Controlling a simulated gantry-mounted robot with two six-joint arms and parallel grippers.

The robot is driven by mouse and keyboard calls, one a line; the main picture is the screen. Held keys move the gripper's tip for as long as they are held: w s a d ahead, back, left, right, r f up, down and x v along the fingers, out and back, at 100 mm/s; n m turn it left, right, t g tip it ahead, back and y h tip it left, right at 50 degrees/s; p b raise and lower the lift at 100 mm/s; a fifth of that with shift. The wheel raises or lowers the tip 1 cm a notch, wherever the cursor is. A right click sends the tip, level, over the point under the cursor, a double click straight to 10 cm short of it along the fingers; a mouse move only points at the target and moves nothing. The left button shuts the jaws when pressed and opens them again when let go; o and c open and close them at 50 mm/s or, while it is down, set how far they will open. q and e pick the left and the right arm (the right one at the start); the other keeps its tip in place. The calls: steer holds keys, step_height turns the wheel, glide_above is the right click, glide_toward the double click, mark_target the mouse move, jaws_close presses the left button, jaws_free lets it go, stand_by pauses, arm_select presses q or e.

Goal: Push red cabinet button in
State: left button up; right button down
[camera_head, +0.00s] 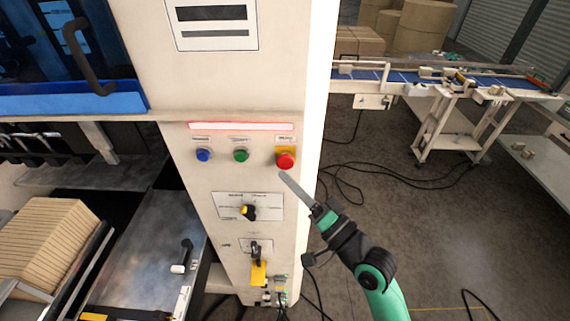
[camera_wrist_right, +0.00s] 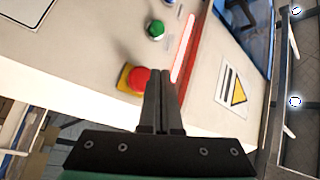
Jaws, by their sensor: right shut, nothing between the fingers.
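The red button (camera_head: 285,160) is a mushroom-shaped knob on a yellow base, at the right end of a button row on the beige cabinet (camera_head: 205,190). It also shows in the right wrist view (camera_wrist_right: 138,79), just left of my fingertips. My right gripper (camera_head: 283,175) is shut and empty, with its tips just below the red button in the head view. I cannot tell whether the tips touch it. My left gripper is not in view.
A blue button (camera_head: 204,155) and a green button (camera_head: 241,155) sit left of the red one. Below are a rotary switch (camera_head: 249,212) and a yellow-tagged switch (camera_head: 258,272). A conveyor (camera_head: 440,82) stands at the back right. Cables lie on the floor.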

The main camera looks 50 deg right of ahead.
steer(key=s+a+p, duration=0.3)
steer(key=shift+s+a, duration=0.1)
steer(key=shift+a, duration=0.3)
stand_by(0.3)
stand_by(0.4)
